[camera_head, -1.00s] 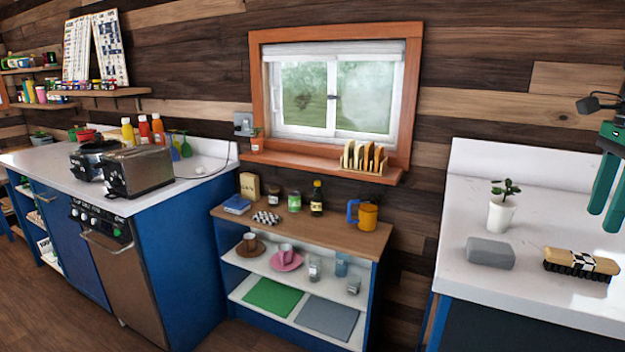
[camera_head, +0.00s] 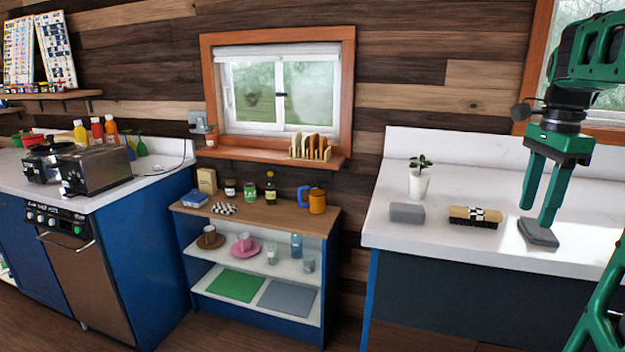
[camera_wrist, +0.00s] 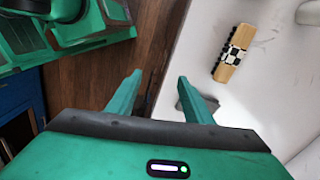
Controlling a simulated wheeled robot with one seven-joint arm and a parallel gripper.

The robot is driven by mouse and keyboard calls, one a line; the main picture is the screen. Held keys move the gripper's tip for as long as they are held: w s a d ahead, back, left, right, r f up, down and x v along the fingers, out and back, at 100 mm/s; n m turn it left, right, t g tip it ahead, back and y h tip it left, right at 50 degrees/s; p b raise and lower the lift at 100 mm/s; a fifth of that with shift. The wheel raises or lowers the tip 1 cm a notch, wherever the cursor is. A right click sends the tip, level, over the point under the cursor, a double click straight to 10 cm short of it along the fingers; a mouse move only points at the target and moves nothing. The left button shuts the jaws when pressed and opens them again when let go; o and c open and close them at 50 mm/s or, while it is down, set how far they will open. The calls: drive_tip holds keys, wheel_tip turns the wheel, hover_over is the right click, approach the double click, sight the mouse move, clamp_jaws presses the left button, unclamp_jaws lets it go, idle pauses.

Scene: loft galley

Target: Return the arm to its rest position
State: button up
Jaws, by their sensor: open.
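My gripper (camera_head: 540,198) is green, with its two fingers pointing down, at the right of the head view. It is open, with nothing between the fingers. In the head view it overlaps the front part of the right-hand white counter (camera_head: 388,222) and a dark grey block (camera_head: 538,232). In the wrist view both fingers (camera_wrist: 155,85) show apart, with floor and the counter's edge beyond them. The dark block (camera_wrist: 200,102) is partly hidden behind the right finger there.
A brush with a checkered band (camera_head: 474,216), a grey block (camera_head: 407,213) and a potted plant (camera_head: 419,184) stand on the counter. Wooden floor shows in front.

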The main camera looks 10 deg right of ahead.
drive_tip(key=s+a+f+n, duration=0.6)
drive_tip(key=a+f+n, duration=0.1)
drive_tip(key=f+n, duration=0.1)
drive_tip(key=s+a+f+n, duration=0.7)
drive_tip(key=a+f+n, duration=0.1)
drive_tip(key=f, duration=0.2)
drive_tip(key=shift+a+f, duration=0.15)
drive_tip(key=shift+f, duration=0.15)
drive_tip(key=shift+w+f, duration=0.2)
drive_tip(key=shift+w, duration=0.45)
